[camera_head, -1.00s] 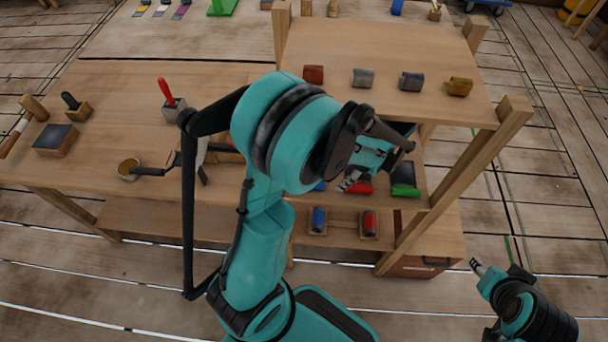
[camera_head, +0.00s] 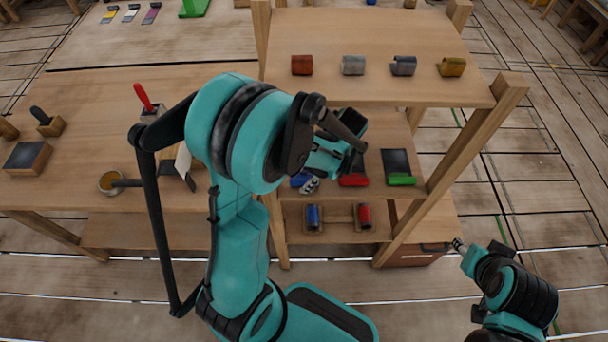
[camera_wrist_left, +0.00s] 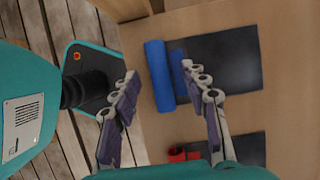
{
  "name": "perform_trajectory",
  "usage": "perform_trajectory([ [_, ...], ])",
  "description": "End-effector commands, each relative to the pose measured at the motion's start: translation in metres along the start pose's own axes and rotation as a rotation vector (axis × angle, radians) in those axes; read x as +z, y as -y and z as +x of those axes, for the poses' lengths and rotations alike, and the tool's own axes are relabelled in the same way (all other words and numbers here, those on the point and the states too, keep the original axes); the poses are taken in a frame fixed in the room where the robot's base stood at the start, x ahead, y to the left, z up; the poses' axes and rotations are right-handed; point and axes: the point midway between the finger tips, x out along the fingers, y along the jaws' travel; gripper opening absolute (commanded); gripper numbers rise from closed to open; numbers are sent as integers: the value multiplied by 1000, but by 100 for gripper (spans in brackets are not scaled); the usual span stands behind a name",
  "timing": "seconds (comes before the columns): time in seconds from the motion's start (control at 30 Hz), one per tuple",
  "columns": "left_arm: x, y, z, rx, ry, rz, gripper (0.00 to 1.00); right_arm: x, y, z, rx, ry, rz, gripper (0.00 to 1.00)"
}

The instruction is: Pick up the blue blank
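The blue blank (camera_head: 300,179) lies on the middle shelf, partly hidden by my left gripper (camera_head: 311,184) in the head view. In the left wrist view the blue blank (camera_wrist_left: 158,78) shows as a blue roll with a blue strip beside it, along the edge of a dark flat sheet (camera_wrist_left: 225,60). My left gripper (camera_wrist_left: 160,72) is open and empty there, one finger on each side of the blue roll. I cannot tell its height above the roll. My right gripper (camera_head: 460,245) is at the lower right, away from the shelves; its finger opening is unclear.
A red piece (camera_head: 353,180) and a green-edged dark piece (camera_head: 402,180) lie to the right on the same shelf. Blue (camera_head: 313,216) and red (camera_head: 365,215) rolls sit on the shelf below. The upper shelf (camera_head: 380,28) overhangs behind, with several curled pieces. A wooden post (camera_head: 455,160) stands at right.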

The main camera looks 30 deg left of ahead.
Motion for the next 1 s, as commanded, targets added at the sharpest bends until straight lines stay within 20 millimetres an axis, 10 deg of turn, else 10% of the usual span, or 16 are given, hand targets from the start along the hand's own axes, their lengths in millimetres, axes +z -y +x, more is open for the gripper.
perform_trajectory([
  [0.17,0,0,0,0,0,0,0,0,0,0,0,0,0,40],
  [1.0,10,-18,-36,-2,-1,4,0,-12,0,-16,0,0,0,40],
])
